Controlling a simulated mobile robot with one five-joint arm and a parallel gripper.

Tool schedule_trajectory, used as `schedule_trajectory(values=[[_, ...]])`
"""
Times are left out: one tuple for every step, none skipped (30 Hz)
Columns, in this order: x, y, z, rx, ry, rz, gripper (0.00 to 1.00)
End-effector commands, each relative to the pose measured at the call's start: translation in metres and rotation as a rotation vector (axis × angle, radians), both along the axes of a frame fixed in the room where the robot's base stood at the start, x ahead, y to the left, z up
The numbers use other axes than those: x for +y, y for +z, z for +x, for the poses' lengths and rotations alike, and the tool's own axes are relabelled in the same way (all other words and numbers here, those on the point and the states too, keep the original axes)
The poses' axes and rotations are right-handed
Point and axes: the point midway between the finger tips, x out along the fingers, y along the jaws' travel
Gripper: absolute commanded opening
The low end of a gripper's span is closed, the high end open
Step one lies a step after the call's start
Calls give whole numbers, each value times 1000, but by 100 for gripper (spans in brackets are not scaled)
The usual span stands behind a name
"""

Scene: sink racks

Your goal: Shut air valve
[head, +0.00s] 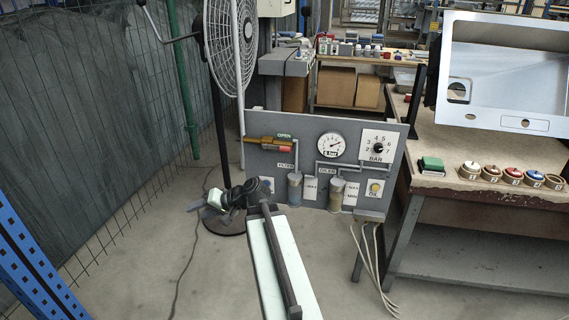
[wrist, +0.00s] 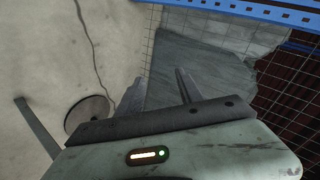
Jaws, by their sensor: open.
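The air valve (head: 268,144) shows in the head view at the upper left of a grey panel (head: 310,129). It has a brass-coloured body and a lever with a red part, lying roughly level along it. The word OPEN is printed above it. My gripper (head: 202,201) is low and left of the panel, well apart from the valve. In the wrist view my gripper (wrist: 158,88) has its two fingers spread with nothing between them. The valve is not in the wrist view.
The panel also carries a gauge (head: 331,146), a BAR dial (head: 377,148) and two cylinders. A standing fan (head: 230,45) rises behind my gripper, near a mesh fence. A workbench (head: 470,150) with a sink and small pots is at right. Cables hang below the panel.

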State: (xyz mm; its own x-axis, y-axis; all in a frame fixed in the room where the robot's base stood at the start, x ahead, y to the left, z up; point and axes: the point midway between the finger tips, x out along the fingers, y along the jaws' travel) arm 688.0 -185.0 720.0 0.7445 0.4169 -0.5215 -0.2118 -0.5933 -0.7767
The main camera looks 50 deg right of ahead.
Motion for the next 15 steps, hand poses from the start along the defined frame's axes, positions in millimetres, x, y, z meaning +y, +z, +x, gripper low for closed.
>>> schedule_trajectory(values=[[-64, 1, -2, -114, -140, 80, 43], [-99, 12, -6, -186, -220, 126, 43], [-144, 27, -15, -275, -320, 181, 43], [-177, 37, -25, -338, -393, 218, 43], [-207, 46, -37, -394, -460, 249, 43], [-241, 57, -52, -460, -535, 285, 43], [-263, 64, -64, -501, -585, 307, 43], [-282, 69, -75, -536, -627, 327, 43], [-302, 76, -88, -575, -674, 347, 43], [-314, 79, -96, -598, -701, 360, 43], [-323, 82, -103, -617, -722, 370, 43], [-332, 85, -110, -634, -743, 380, 43], [-336, 87, -113, -644, -754, 386, 43], [-339, 88, -115, -649, -760, 388, 43], [-340, 90, -116, -652, -763, 391, 43]])
